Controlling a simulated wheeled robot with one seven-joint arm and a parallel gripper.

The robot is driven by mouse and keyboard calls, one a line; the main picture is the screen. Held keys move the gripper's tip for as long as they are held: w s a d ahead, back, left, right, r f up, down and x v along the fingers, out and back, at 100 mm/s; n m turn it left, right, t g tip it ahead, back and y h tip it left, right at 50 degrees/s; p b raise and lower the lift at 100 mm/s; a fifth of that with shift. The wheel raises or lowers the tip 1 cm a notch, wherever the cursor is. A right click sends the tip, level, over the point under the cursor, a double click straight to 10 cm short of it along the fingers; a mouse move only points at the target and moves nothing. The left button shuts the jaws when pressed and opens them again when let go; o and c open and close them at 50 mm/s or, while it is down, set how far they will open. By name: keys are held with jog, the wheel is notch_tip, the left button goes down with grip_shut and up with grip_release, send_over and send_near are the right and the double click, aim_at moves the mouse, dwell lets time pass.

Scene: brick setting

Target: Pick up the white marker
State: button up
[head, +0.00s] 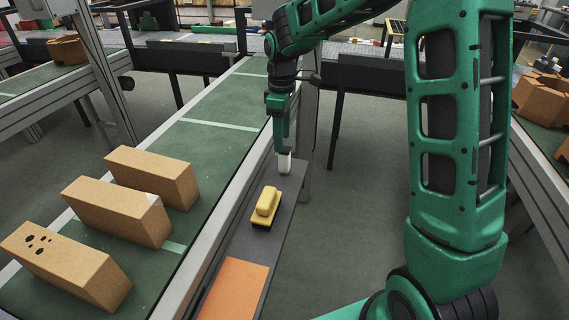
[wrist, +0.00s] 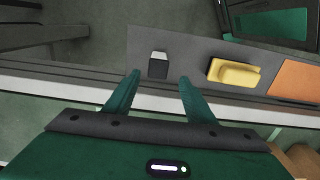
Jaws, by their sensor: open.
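A small white object that appears to be the marker (head: 285,164) is at the far end of a narrow grey ledge. In the wrist view, the same object (wrist: 159,57) shows a pale end and a black part. My gripper (head: 282,150) points down right at it in the head view and partly covers it. In the wrist view, my gripper (wrist: 160,76) is open, with one finger to each side and the object just ahead of the gap between the fingertips. I cannot tell whether the fingers touch it.
A yellow brush-like object with a black base (head: 266,207) lies on the grey ledge (head: 233,247), nearer than the white object. An orange sheet (head: 236,290) lies nearer still. Several tan bricks (head: 118,210) stand on the green conveyor (head: 215,153) to the left. Right of the ledge is open floor.

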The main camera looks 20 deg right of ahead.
aim_at(285, 160)
jog(key=f, duration=0.6)
jog(key=d+f, duration=0.1)
jog(key=f, duration=0.2)
jog(key=shift+f, duration=0.35)
jog(key=c, duration=1.2)
